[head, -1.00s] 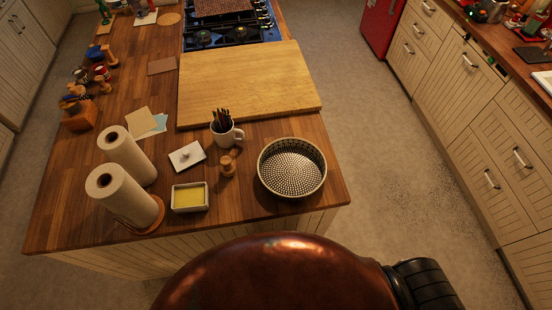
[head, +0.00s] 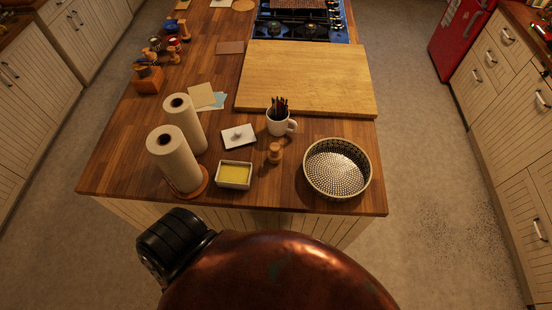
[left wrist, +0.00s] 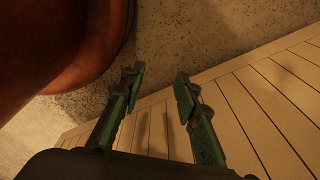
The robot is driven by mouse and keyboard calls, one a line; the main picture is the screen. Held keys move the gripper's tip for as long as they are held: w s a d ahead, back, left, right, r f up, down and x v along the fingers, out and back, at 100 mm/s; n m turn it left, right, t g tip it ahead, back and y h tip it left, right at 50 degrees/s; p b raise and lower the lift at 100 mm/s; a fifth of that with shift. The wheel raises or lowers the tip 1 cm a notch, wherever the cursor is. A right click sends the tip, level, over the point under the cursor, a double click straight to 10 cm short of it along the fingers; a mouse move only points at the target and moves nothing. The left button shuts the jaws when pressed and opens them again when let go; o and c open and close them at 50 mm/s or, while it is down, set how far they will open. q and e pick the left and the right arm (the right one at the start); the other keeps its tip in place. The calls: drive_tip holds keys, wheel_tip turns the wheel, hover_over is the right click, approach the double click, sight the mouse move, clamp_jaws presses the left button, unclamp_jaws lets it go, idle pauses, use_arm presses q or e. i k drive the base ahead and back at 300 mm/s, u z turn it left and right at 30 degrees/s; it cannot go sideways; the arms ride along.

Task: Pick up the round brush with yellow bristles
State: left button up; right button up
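A small wooden knobbed object (head: 275,153) stands on the wooden island counter, between the butter dish and the patterned round pan. It may be the round brush, but its bristles cannot be made out. My left gripper (left wrist: 159,82) shows in the left wrist view. Its two green-black fingers are apart with nothing between them. It is beside the pale plank side of the island (left wrist: 260,100), below the counter top, with grey floor behind. Neither gripper shows in the head view, and my right gripper is in no view.
Two paper rolls (head: 172,158), a butter dish (head: 234,185), its white lid (head: 238,144), a mug of pencils (head: 278,125) and a patterned pan (head: 337,184) crowd the near counter. A cutting board (head: 305,78) lies behind. Floor is clear on the right.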

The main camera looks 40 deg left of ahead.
sight(275, 155)
drive_tip(key=k, duration=0.7)
drive_tip(key=u, duration=0.95)
drive_tip(key=i, duration=0.5)
drive_tip(key=u, duration=0.05)
